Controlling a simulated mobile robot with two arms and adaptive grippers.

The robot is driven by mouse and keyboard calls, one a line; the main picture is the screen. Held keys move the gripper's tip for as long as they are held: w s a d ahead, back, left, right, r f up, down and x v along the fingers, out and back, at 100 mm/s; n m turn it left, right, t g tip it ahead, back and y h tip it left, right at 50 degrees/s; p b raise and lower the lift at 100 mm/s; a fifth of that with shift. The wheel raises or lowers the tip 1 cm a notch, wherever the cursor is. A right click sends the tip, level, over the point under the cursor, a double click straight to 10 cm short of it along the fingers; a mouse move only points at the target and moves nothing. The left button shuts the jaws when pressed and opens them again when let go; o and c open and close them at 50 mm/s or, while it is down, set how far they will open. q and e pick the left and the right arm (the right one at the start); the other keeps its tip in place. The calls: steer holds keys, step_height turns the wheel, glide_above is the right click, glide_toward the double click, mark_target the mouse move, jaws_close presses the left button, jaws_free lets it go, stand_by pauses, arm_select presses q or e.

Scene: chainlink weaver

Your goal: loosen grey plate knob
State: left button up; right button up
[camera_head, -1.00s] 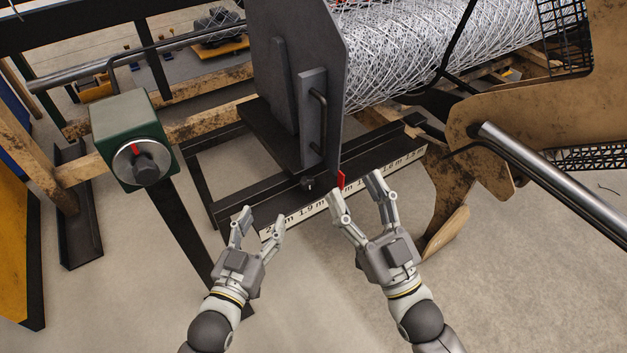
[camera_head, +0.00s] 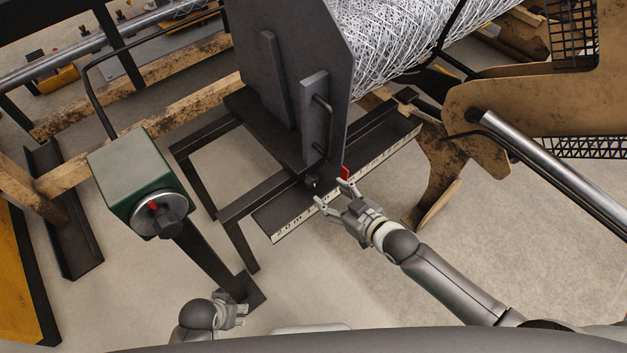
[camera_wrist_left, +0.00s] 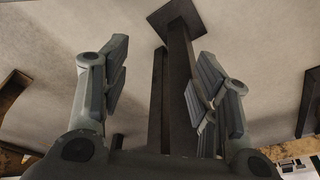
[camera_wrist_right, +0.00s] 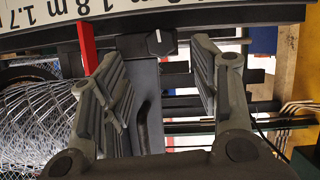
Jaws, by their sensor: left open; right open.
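The grey plate (camera_head: 290,65) stands upright at the end of the wire mesh roll, with a handle (camera_head: 322,125) on its front. Its small black knob (camera_head: 312,183) sits low at the plate's foot, above the ruler strip. My right gripper (camera_head: 332,194) is open just in front of the knob. In the right wrist view the dark knob (camera_wrist_right: 147,44) shows beyond and between the spread fingers (camera_wrist_right: 155,58), apparently untouched. My left gripper (camera_head: 245,310) is low at the bottom of the head view; the left wrist view shows its fingers (camera_wrist_left: 160,80) open and empty.
A red pointer (camera_head: 345,173) stands beside the knob over the ruler strip (camera_head: 350,190). A green control box (camera_head: 140,180) with a dial stands on a post at left. The mesh roll (camera_head: 400,45) lies behind the plate.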

mark_target(315, 184)
steer(key=b+x, duration=0.1)
steer(key=x, duration=0.6)
steer(key=shift+w+a+f+b, duration=0.1)
steer(key=shift+a+f+b, duration=0.05)
steer(key=shift+b, duration=0.25)
steer(key=shift+w+a+f, duration=0.1)
steer(key=shift+w+a, duration=0.2)
steer(key=shift+w, duration=0.05)
arm_select(q)
step_height(315, 184, up, 8)
steer(key=w, duration=0.1)
steer(key=shift+w, duration=0.3)
steer(key=shift+r, duration=0.1)
arm_select(e)
steer(key=c, duration=1)
steer(key=shift+n+t+h+p, duration=0.3)
steer(key=shift+n+h+p, duration=0.1)
steer(key=shift+n+p, duration=0.3)
steer(key=shift+c, duration=0.2)
arm_select(q)
steer(key=shift+s+f, duration=0.2)
steer(key=shift+f, duration=1.25)
steer(key=shift+s+f, duration=0.15)
steer(key=shift+f, duration=1.3)
arm_select(e)
steer(key=shift+n, duration=0.3)
